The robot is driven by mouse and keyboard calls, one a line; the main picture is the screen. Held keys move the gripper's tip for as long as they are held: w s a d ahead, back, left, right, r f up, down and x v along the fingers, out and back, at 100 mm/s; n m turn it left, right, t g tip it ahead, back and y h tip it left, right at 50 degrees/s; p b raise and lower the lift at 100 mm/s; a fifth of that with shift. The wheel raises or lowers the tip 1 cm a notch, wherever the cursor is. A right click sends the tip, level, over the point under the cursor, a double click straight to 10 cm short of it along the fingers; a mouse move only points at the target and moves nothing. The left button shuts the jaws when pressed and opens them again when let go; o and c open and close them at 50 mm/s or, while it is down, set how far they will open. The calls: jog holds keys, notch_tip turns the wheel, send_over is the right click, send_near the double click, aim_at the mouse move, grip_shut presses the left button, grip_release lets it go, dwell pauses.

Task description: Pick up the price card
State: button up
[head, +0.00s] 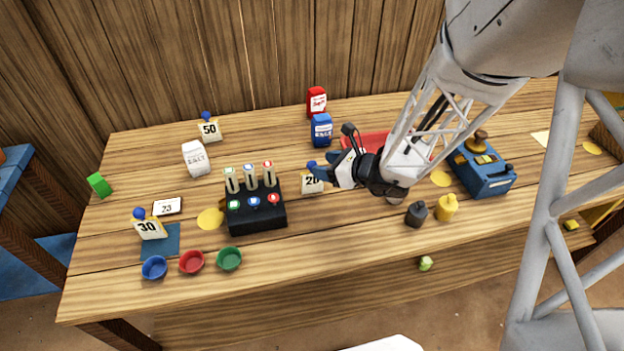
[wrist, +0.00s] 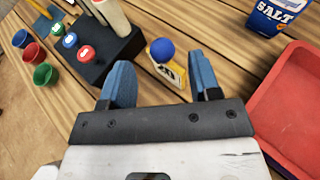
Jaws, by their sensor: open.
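The price card (head: 167,206) appears to be the small white card with a dark edge and "23" on it, lying on the left part of the table in the head view. I do not see it in the wrist view. My gripper (head: 322,174) is open, well to the right of the card. In the wrist view, a yellow and white block with a blue knob (wrist: 163,51) shows beyond and between my open fingers (wrist: 160,76). It is the block marked 20 (head: 311,184), partly hidden by my gripper in the head view. I cannot tell whether they touch.
A black stand (head: 257,219) with upright pieces and coloured buttons stands between my gripper and the card. The 30 block (head: 150,229) is close to the card. Blue, red (head: 191,262) and green bowls line the front edge. A red tray (wrist: 292,105) lies right of my gripper.

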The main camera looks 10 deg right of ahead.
aim_at(316, 164)
jog(key=shift+x, duration=2.55)
jog(key=shift+d+f, duration=0.1)
grip_shut()
